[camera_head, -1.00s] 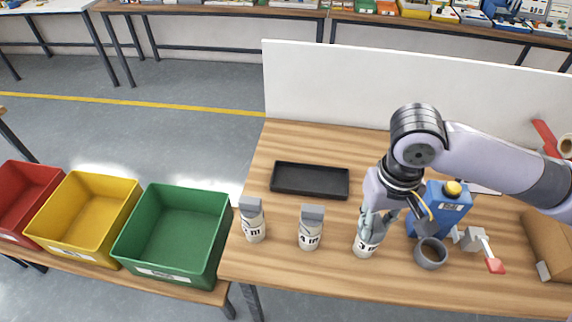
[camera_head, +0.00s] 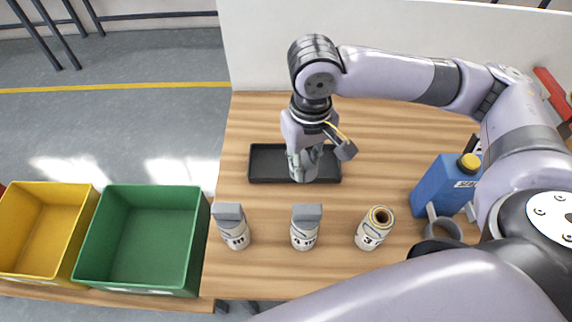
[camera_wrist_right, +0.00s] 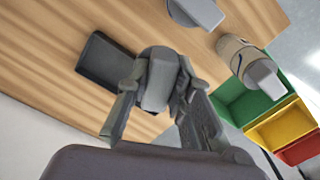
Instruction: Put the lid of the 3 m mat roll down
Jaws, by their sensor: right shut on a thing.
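The 3 m mat roll (camera_head: 372,232) stands upright near the front edge of the table, its top open with a tan ring showing. My right gripper (camera_head: 303,172) is over the black tray (camera_head: 262,177), away from the roll. In the right wrist view the gripper (camera_wrist_right: 155,100) is shut on a grey lid (camera_wrist_right: 159,80), with the black tray (camera_wrist_right: 98,62) below and beside it. In the head view the fingers mostly hide the lid. I cannot tell whether the lid touches the tray floor.
Two other rolls, a left one (camera_head: 235,236) and a middle one (camera_head: 304,234), stand in the front row with grey lids on. Green (camera_head: 150,240) and yellow (camera_head: 42,232) bins stand at left.

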